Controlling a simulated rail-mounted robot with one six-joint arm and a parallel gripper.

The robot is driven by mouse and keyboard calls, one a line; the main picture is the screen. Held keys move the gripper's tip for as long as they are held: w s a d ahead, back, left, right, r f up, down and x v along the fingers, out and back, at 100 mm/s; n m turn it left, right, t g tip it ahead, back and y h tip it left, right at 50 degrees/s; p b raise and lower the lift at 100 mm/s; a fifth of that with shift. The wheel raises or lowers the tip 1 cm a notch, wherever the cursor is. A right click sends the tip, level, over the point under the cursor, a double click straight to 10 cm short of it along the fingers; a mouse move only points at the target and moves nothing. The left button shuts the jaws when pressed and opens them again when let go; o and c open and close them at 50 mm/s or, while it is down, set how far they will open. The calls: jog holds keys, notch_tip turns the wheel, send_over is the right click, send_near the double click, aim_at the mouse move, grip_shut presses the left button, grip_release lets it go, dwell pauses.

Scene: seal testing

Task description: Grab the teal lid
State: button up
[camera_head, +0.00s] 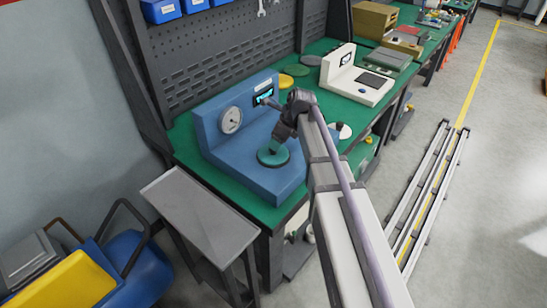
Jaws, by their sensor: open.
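The teal lid (268,158) is a round disc lying flat on the low front part of the blue seal tester (257,179). My gripper (277,146) points down right over the lid, its tip at the lid's middle. It is open, with its jaws small and dark in this view. I cannot tell whether the jaws touch the lid or stand around a part of it. My gripper and wrist hide part of the lid's right and back side.
The tester's raised back carries a round dial (230,120) and a small screen (263,96). Yellow (286,81), green (296,70) and grey (311,60) discs lie behind it on the green bench. A white device (357,80) stands to the right. A grey side table (200,215) stands at front left.

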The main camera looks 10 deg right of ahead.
aim_at(266, 155)
jog(key=b+x, duration=0.3)
jog(key=x, duration=0.2)
jog(key=shift+s+b, duration=0.1)
jog(key=shift+b, duration=0.25)
jog(key=shift+r, duration=0.2)
grip_shut()
